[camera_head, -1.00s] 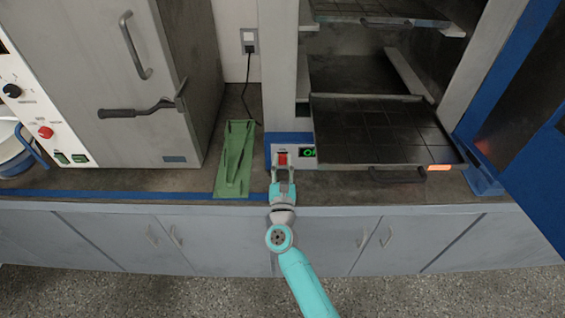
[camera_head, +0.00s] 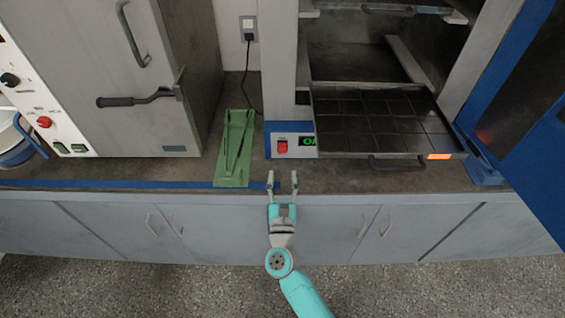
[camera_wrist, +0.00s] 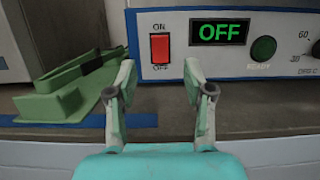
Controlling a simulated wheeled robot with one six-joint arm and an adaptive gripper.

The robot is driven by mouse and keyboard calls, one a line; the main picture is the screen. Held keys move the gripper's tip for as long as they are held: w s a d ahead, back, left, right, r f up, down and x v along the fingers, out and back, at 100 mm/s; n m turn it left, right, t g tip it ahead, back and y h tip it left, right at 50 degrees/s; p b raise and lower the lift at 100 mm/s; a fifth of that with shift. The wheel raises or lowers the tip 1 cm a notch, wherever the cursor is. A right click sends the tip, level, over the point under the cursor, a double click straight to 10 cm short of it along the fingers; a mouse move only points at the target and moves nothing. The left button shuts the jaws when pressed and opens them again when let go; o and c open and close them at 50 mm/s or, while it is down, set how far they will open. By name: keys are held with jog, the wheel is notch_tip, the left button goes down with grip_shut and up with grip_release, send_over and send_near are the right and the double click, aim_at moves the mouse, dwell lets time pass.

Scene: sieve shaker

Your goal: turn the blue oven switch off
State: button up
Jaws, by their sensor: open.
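The red rocker switch (camera_wrist: 160,48) sits on the white control panel of the blue oven (camera_head: 268,146), between the labels ON above and OFF below. It also shows in the head view (camera_head: 282,147). The display (camera_wrist: 219,32) beside it reads OFF in green in the wrist view. My gripper (camera_head: 283,178) is open and empty, in front of the panel and apart from the switch. In the wrist view its two fingers (camera_wrist: 160,78) stand either side of the space below the switch.
A green holder (camera_head: 233,150) stands on the counter left of the oven. A tray (camera_head: 385,125) sticks out of the oven, right of my gripper, and the blue door (camera_head: 535,130) stands open. A grey oven (camera_head: 110,80) is at the left. The counter's front edge lies below my fingers.

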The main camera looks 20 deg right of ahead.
jog(key=shift+v, duration=1.65)
jog(key=shift+s, duration=0.1)
jog(key=s+d+f+n+y, duration=0.1)
jog(key=s+d+n+y, duration=0.1)
jog(key=s+n, duration=0.85)
jog(key=s+d+f+n+y, duration=0.1)
jog(key=s+d+n+y, duration=0.15)
jog(key=s+n, duration=0.85)
jog(key=s+r+n+g+y, duration=0.1)
jog(key=s+r+n+g, duration=0.1)
jog(key=s+n, duration=0.7)
jog(key=s+r+n+g+y, duration=0.1)
jog(key=s+r+n+g, duration=0.2)
jog(key=s+n, duration=0.6)
jog(key=shift+s+a+g, duration=0.3)
jog(key=shift+s+a, duration=0.1)
jog(key=shift+s, duration=0.85)
jog(key=shift+r, duration=0.1)
